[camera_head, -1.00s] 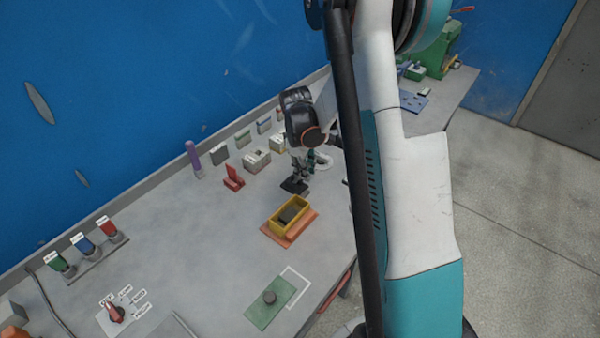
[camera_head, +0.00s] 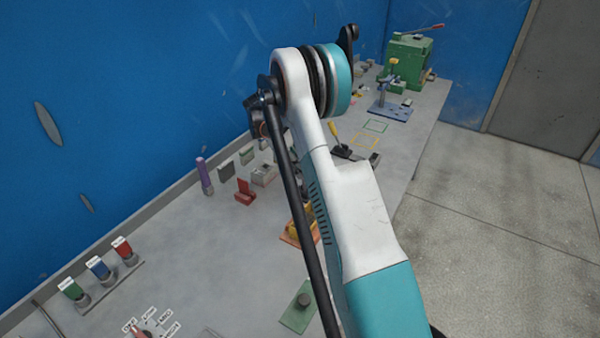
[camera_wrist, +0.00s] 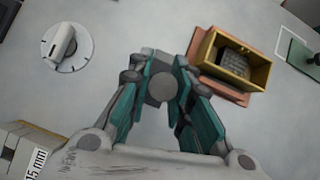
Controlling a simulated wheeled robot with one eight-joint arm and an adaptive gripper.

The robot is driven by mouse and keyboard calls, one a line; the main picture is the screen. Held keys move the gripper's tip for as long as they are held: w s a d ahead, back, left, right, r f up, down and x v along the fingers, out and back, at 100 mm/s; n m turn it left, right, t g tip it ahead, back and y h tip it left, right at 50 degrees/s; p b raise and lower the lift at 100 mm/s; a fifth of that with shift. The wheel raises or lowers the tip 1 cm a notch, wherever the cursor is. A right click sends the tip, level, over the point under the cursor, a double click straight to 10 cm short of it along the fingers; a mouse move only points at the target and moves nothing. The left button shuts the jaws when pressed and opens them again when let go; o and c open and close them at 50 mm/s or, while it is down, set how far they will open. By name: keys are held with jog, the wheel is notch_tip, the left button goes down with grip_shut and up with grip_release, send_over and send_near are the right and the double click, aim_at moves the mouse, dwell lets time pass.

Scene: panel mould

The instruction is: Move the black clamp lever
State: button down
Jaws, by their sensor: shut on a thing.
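In the wrist view my gripper (camera_wrist: 162,90) is shut, its teal-padded fingers meeting around a dark grey rounded piece. This piece looks like the end of the black clamp lever (camera_wrist: 162,86), seen end-on. The rest of the lever and its base are hidden beneath the fingers, so I cannot tell its angle. In the head view my own arm hides the gripper and the clamp.
A yellow box on an orange base (camera_wrist: 207,73) is right of the fingers. A white dial (camera_wrist: 75,65) is to the left, and a 15 mm block (camera_wrist: 22,140) at lower left. A purple cylinder (camera_head: 203,175) and red bracket (camera_head: 244,192) stand near the wall.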

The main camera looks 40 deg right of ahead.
dwell(0.4)
jog(key=c, duration=1.4)
grip_release()
jog(key=shift+c, duration=0.2)
jog(key=shift+w+a, duration=0.1)
jog(key=shift+w, duration=0.05)
jog(key=v, duration=1.1)
jog(key=shift+w+r, duration=0.25)
jog(key=shift+a, duration=0.1)
